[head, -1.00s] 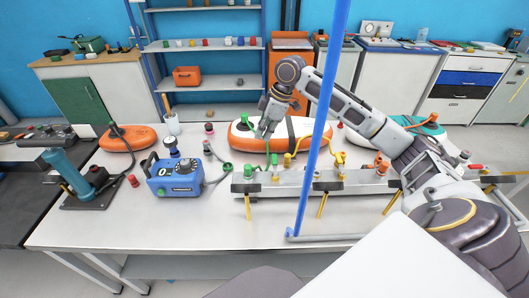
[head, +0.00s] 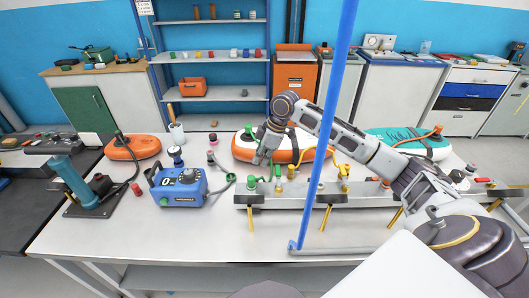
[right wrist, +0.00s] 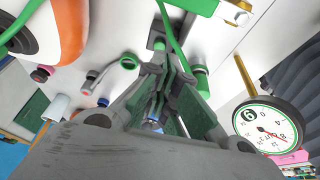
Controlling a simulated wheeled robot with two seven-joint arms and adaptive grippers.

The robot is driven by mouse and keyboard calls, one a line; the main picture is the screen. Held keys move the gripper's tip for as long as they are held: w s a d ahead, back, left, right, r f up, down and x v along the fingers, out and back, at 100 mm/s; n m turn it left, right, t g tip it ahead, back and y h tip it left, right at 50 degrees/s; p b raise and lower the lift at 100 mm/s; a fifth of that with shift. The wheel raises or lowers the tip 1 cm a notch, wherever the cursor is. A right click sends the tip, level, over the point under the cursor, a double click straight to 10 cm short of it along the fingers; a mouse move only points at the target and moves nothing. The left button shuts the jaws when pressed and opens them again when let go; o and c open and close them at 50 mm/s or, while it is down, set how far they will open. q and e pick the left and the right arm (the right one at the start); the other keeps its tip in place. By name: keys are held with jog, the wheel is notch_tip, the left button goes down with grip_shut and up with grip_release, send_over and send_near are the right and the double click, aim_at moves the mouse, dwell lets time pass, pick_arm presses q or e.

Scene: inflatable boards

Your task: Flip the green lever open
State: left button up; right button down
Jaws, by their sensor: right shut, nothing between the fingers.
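The green lever (head: 271,170) is a thin green handle by the left end of the grey manifold bar on the bench, next to a green cap (head: 279,184). My right gripper (head: 258,159) is shut and empty, pointing down just left of the lever in the head view. In the right wrist view the shut fingers (right wrist: 165,68) are close to a long green strip (right wrist: 176,40), which looks like the lever. A green cap (right wrist: 200,82) is just right of them. I cannot tell whether fingers and lever touch. My left gripper is not in view.
The manifold bar (head: 345,200) also carries yellow and red fittings. A blue pump unit (head: 180,187) with a hose stands to the left. Orange-and-white (head: 240,148) and teal (head: 400,140) boards lie behind. A blue upright post (head: 325,120) crosses in front of my right arm.

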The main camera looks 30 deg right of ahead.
aim_at(278, 175)
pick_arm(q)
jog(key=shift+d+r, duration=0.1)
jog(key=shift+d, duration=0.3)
pick_arm(e)
jog(key=f, duration=0.1)
jog(key=s+d+f, duration=0.1)
jog(key=d+f, duration=0.1)
jog(key=shift+s+d, duration=0.25)
jog(key=shift+s, duration=0.05)
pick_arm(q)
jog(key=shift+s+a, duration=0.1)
